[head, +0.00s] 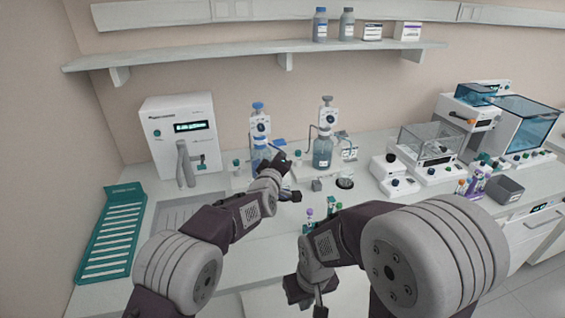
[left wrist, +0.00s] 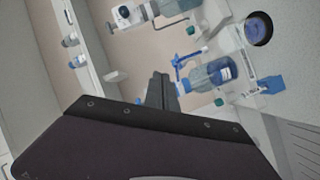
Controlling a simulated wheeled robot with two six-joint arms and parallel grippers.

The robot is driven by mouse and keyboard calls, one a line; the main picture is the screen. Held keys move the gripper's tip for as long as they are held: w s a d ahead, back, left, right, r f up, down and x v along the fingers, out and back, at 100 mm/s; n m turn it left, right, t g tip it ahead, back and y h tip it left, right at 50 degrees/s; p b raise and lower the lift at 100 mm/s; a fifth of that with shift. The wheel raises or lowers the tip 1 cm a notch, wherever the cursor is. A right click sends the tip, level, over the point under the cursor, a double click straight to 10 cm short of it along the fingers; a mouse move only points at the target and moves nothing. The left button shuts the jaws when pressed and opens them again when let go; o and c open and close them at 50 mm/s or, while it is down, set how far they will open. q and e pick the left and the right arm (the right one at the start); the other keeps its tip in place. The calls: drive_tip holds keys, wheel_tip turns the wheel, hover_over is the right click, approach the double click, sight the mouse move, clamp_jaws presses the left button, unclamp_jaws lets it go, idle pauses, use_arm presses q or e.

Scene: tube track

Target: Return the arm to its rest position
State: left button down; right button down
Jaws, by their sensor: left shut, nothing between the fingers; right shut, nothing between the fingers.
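My left gripper (head: 287,160) is raised over the bench in front of the blue-topped dispenser bottle (head: 259,150). It is shut and empty. My right gripper (head: 311,293) is low at the front edge of the bench, pointing down, shut and empty. It is clear of the tube rack. Part of the bench behind both arms is hidden.
A second dispenser bottle (head: 322,150) stands right of the first. A white machine (head: 181,136) and green rack (head: 112,233) are at left. Tubes with purple and green caps (head: 322,212) stand near the right arm. A shelf (head: 250,57) runs above. Balances (head: 430,150) stand at right.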

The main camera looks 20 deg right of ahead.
use_arm(q)
drive_tip(key=shift+s+a, duration=0.1)
idle(0.4)
